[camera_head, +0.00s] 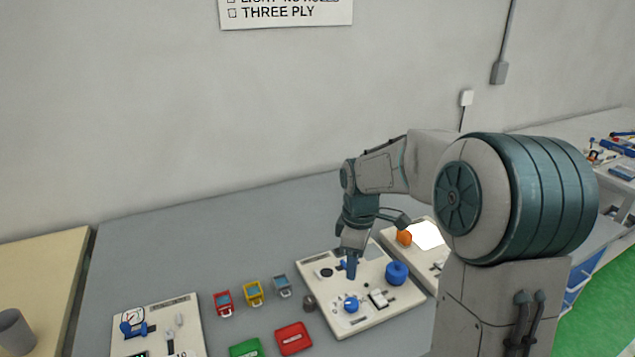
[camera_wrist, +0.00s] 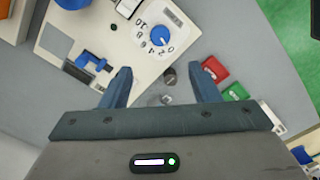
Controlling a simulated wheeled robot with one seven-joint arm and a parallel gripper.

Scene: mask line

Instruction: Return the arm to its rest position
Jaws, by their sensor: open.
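My arm reaches from the right of the head view down to the table, bent at the elbow. My gripper (camera_head: 350,268) points down over the white panel with blue knobs (camera_head: 375,318). In the wrist view my gripper (camera_wrist: 160,82) has its two blue fingers spread apart, with nothing held between them. A small dark grey cylinder (camera_wrist: 168,77) shows in the gap, below the fingers on the table beside the panel. The head view does not show clearly how high the fingertips are above the panel.
The panel bears a blue dial (camera_head: 352,304) and a blue round knob (camera_head: 397,273). Red (camera_head: 293,338) and green (camera_head: 246,347) trays lie in front. Small red, yellow and grey bins (camera_head: 282,286) stand left. The grey table's back (camera_head: 220,230) is clear, below the wall.

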